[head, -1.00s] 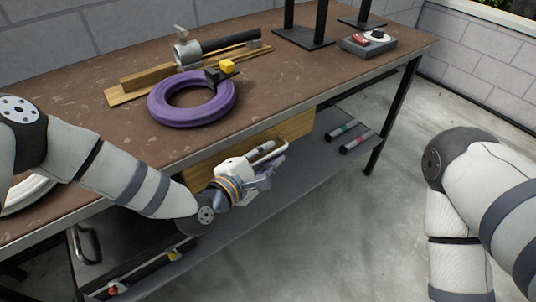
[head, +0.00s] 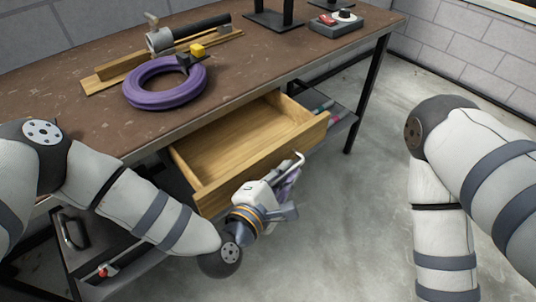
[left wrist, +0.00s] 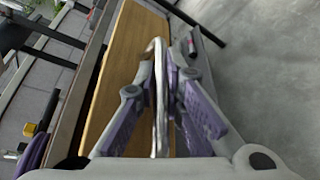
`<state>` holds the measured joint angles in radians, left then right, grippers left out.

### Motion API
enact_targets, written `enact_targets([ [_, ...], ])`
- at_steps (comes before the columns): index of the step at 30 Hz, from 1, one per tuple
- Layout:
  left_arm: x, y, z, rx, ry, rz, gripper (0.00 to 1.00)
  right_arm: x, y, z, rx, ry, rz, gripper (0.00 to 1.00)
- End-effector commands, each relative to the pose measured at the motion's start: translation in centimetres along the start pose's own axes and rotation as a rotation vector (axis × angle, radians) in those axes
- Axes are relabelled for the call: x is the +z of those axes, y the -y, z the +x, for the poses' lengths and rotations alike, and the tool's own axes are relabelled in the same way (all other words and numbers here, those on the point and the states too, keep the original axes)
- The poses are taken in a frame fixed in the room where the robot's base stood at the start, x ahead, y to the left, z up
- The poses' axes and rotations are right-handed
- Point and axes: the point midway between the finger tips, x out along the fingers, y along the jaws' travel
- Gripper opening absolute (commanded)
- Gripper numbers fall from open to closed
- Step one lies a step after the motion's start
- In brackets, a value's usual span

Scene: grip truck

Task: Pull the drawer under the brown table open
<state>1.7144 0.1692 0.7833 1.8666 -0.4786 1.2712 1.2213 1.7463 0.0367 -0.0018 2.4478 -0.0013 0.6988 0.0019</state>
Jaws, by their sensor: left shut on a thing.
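The wooden drawer (head: 235,146) under the brown table (head: 75,130) stands well out from the tabletop edge, and its inside shows empty. Its front panel (head: 258,166) faces me, and the panel also shows in the left wrist view (left wrist: 128,62). My left gripper (head: 287,178) is at the drawer front, shut on the metal bar handle (head: 291,163). In the left wrist view the handle (left wrist: 158,90) runs between the purple-padded fingers. Part of the handle is hidden by the gripper. My right arm shows at the right, but its gripper is out of view.
On the table lie a purple ring (head: 166,84), a clamp (head: 160,40) with a dark tube, wooden strips and a grey box (head: 336,22) with a red part. A lower shelf (head: 335,120) holds capped tubes. The floor (head: 340,220) at right is clear.

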Motion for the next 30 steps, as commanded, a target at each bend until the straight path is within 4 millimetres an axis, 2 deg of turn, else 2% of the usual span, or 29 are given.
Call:
enact_targets([
  [6,3.6,2.5,-1.5,0.001,0.001,-0.001,0.0,-0.2,0.0,-0.4,-0.001,-0.011,0.0,0.0],
  [12,5.5,4.0,-2.4,0.002,0.001,0.0,0.0,-0.3,0.0,-0.5,-0.001,-0.014,0.0,0.0],
  [18,6.2,4.5,-2.6,0.004,0.0,0.0,0.0,-0.3,0.0,-0.5,-0.001,-0.014,0.0,0.0],
  [28,6.2,4.5,-2.6,0.004,0.0,0.0,0.0,-0.3,0.0,-0.5,-0.001,-0.014,0.0,0.0],
  [29,6.2,4.5,-2.6,0.004,0.001,0.001,0.16,-0.3,0.0,-0.5,-0.001,-0.014,0.0,0.0],
  [30,6.2,4.5,-2.6,0.004,0.001,0.001,0.25,-0.3,0.0,-0.5,-0.001,-0.014,0.0,0.0],
])
